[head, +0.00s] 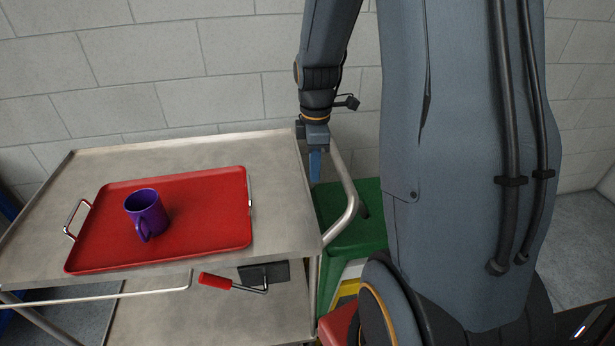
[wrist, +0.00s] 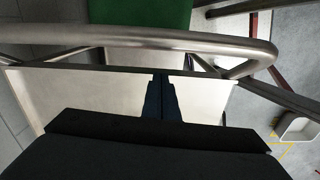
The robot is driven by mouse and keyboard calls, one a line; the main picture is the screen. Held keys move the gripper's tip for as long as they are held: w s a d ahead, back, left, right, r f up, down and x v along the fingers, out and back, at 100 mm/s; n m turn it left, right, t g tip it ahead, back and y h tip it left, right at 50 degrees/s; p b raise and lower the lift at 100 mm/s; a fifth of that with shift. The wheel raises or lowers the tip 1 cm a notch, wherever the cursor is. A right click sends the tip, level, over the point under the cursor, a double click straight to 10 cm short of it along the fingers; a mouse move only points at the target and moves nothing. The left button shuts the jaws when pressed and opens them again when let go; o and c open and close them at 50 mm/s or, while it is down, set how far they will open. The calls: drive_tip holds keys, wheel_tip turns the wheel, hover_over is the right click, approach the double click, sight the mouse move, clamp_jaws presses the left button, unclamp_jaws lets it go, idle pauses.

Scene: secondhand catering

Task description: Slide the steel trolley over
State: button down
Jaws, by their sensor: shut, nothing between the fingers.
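The steel trolley (head: 190,152) fills the left of the head view, with a flat upper shelf and a lower shelf. Its tubular push handle (head: 349,190) curves out at the right end. My gripper (head: 315,178) points down beside that end, between the shelf edge and the handle bar. In the wrist view my shut, empty gripper (wrist: 160,78) reaches toward the handle (wrist: 150,40), which crosses the picture just beyond the fingertips. I cannot tell whether the fingers touch the trolley.
A red tray (head: 200,220) with a purple mug (head: 146,212) sits on the upper shelf. A red-handled tool (head: 215,281) and a dark plate lie on the lower shelf. A green stool (head: 350,238) stands right of the trolley. A block wall (head: 160,70) is behind.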

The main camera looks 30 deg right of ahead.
wheel_tip(320, 180, down, 10)
drive_tip(key=w+p, duration=0.1)
drive_tip(key=p, duration=0.1)
drive_tip(key=shift+d+n, duration=0.4)
drive_tip(key=shift+w, duration=0.1)
